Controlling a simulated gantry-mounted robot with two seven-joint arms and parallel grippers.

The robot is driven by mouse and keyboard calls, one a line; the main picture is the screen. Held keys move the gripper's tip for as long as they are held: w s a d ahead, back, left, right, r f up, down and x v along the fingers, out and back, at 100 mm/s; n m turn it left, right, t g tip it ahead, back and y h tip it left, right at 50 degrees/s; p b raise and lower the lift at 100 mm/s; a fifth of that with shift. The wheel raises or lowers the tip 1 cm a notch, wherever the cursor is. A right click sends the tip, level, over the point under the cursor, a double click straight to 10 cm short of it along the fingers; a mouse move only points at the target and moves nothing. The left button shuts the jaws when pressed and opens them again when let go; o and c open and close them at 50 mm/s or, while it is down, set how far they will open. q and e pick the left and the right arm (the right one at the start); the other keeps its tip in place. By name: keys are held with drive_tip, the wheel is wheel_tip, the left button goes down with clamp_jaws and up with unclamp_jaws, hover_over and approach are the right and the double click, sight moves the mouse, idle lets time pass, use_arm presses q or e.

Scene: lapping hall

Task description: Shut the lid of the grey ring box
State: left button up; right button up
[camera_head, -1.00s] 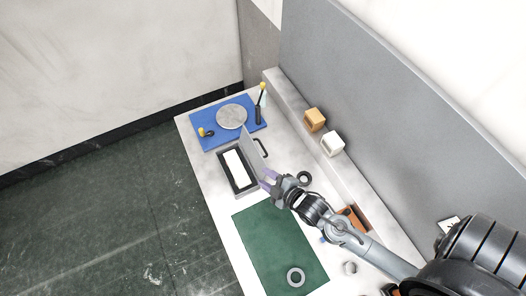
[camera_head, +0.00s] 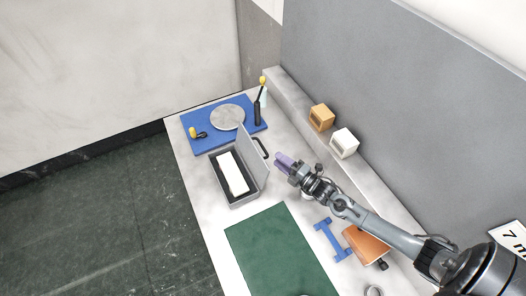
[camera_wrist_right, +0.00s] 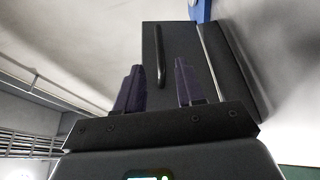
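The grey ring box (camera_head: 213,178) stands on the bench with a white block in it. Its lid (camera_head: 252,158) stands up, open, on the box's right side, with a dark handle (camera_head: 262,147) on the outer face. My right gripper (camera_head: 284,162) is to the right of the lid, on its outer side, with a small gap showing. In the right wrist view its two purple fingers (camera_wrist_right: 158,68) are apart with nothing held between them. The lid's dark outer face (camera_wrist_right: 181,62) and handle (camera_wrist_right: 160,50) lie ahead of them. My left gripper is not in view.
A blue mat (camera_head: 201,146) with a round plate (camera_head: 227,117) lies beyond the box. A green mat (camera_head: 275,250) lies on the near side. A blue bracket (camera_head: 330,240) and an orange box (camera_head: 366,246) lie at right. Two small blocks sit on the ledge.

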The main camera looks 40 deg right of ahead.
sight(263, 148)
drive_tip(key=w+b, duration=0.1)
drive_tip(key=w, duration=0.1)
drive_tip(key=w+a+b, duration=0.1)
drive_tip(key=w, duration=0.2)
drive_tip(key=w+b, duration=0.2)
drive_tip(key=shift+w+a, duration=0.25)
drive_tip(key=shift+w, duration=0.1)
drive_tip(key=shift+w+a+r, duration=0.1)
drive_tip(key=shift+w+r, duration=0.05)
drive_tip(key=shift+w, duration=0.45)
clamp_jaws()
